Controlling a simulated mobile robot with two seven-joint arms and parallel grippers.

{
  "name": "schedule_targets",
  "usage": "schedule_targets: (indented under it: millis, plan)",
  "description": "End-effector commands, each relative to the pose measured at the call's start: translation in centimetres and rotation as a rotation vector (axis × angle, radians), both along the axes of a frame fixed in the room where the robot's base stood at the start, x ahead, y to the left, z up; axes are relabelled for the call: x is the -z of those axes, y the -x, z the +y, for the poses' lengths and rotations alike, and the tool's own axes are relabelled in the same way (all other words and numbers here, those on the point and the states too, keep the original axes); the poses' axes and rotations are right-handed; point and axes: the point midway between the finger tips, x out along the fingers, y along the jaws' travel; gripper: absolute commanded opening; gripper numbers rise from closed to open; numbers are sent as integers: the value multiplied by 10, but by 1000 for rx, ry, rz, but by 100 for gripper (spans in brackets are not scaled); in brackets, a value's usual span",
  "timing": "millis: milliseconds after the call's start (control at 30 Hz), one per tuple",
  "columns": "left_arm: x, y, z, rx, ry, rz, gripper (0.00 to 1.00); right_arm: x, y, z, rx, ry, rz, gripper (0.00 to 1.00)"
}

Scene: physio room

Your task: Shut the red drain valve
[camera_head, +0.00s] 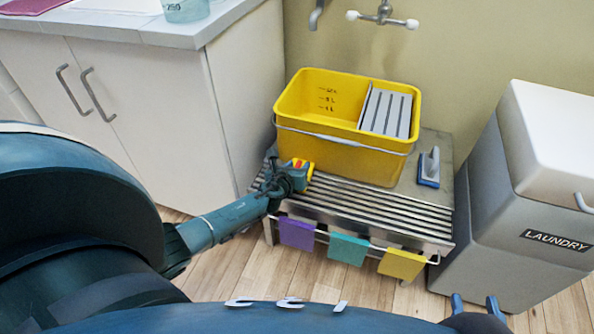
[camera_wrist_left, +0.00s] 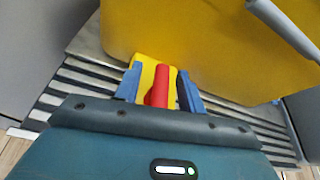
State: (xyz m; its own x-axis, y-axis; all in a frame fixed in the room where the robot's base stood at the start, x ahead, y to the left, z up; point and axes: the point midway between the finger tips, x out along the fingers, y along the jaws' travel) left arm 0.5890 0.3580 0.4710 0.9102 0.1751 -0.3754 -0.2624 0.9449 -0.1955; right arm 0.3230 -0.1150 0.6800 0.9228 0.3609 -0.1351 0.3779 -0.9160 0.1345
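The yellow mop bucket (camera_head: 340,150) stands on the slatted metal bench. Its red drain valve (camera_head: 299,163) is low on the bucket's left front side, mostly hidden behind my left gripper (camera_head: 300,176). In the left wrist view the red valve handle (camera_wrist_left: 161,88) lies in front of a yellow valve body (camera_wrist_left: 145,74). There my left gripper (camera_wrist_left: 158,98) is open, with one blue finger on each side of the handle; gaps show between fingers and handle. My right gripper (camera_head: 476,306) is at the bottom right edge, open and empty, away from the bucket.
The slatted bench (camera_head: 380,212) has a front rail with purple, green and yellow cloths (camera_head: 348,249). A blue-soled scrubber (camera_head: 429,168) stands right of the bucket. A grey laundry bin (camera_head: 520,210) is at right, a white cabinet (camera_head: 150,100) at left. A wall tap (camera_head: 383,14) is above.

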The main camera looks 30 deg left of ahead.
Motion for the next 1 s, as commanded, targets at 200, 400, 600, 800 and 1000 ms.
schedule_targets:
  millis: [200,400,600,800,1000]
  plan:
    - [0,-2,0,1,0,0,40,-1,0,0,-2,-1,-11,36]
    - [0,-2,0,1,0,0,30,-1,0,0,-2,-2,-10,36]
    - [0,-2,0,1,0,0,14,-1,0,1,-2,-2,-10,36]
    - [0,-2,0,1,0,0,0,-1,0,1,-1,-2,-9,36]
    - [0,-2,-1,-8,1,0,0,-1,0,1,-1,-1,-8,36]
